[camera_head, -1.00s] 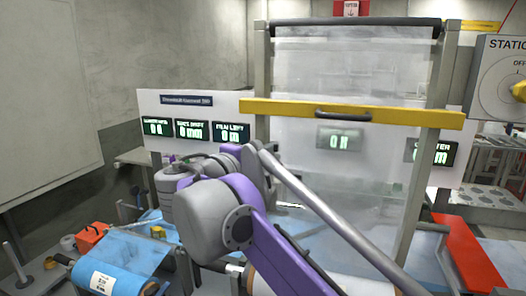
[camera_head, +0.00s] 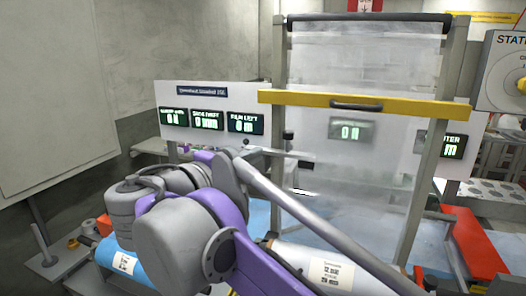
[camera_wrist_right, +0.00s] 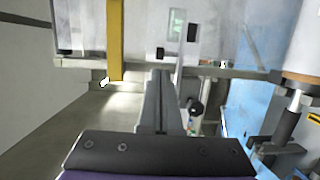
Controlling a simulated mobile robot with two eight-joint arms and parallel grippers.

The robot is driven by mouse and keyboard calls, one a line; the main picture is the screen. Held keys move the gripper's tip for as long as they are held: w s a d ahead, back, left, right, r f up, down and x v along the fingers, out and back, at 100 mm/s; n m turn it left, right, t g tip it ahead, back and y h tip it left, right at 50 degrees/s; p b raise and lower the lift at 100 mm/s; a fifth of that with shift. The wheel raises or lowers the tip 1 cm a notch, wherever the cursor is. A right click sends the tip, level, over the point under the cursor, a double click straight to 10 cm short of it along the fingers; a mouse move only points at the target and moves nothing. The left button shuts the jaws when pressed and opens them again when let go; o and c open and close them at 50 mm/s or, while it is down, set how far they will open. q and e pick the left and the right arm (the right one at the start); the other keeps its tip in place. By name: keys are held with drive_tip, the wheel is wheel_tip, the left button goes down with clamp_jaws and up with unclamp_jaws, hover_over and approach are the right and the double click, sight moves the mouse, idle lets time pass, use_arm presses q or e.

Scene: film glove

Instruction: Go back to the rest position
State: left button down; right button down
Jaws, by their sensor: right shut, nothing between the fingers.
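My right gripper (camera_wrist_right: 160,80) is shut and empty in the right wrist view, its fingers pressed together. In the head view my grey and purple right arm crosses the lower middle, and its links hide much of the hand. The gripper points towards the film frame and holds nothing. My left gripper is not in view.
A clear film sheet (camera_head: 365,65) hangs in a frame with a yellow bar (camera_head: 285,97). A panel with green displays (camera_head: 209,119) stands behind my arm. A labelled roll (camera_head: 310,262) lies below it, a blue roll (camera_head: 122,262) at left. A red part (camera_head: 480,240) is at right.

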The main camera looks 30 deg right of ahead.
drive_tip(key=s+d+f+m+g+y, duration=0.15)
drive_tip(key=s+f+y, duration=0.25)
drive_tip(key=f, duration=0.8)
drive_tip(key=s+f+n+g+y, duration=0.1)
drive_tip(key=s+f+g+y, duration=0.15)
drive_tip(key=f, duration=0.95)
drive_tip(key=s+a+f+m+t+y, duration=0.1)
drive_tip(key=s+a+f+m+y, duration=0.1)
drive_tip(key=f, duration=0.9)
drive_tip(key=s+a+f+m+y, duration=0.2)
drive_tip(key=s+a+f+y, duration=0.3)
drive_tip(key=f, duration=0.7)
drive_tip(key=s+y, duration=0.2)
drive_tip(key=s, duration=0.1)
drive_tip(key=shift+s+a+m+t, duration=0.25)
drive_tip(key=shift+a+m+t, duration=0.05)
drive_tip(key=shift+m+t, duration=0.1)
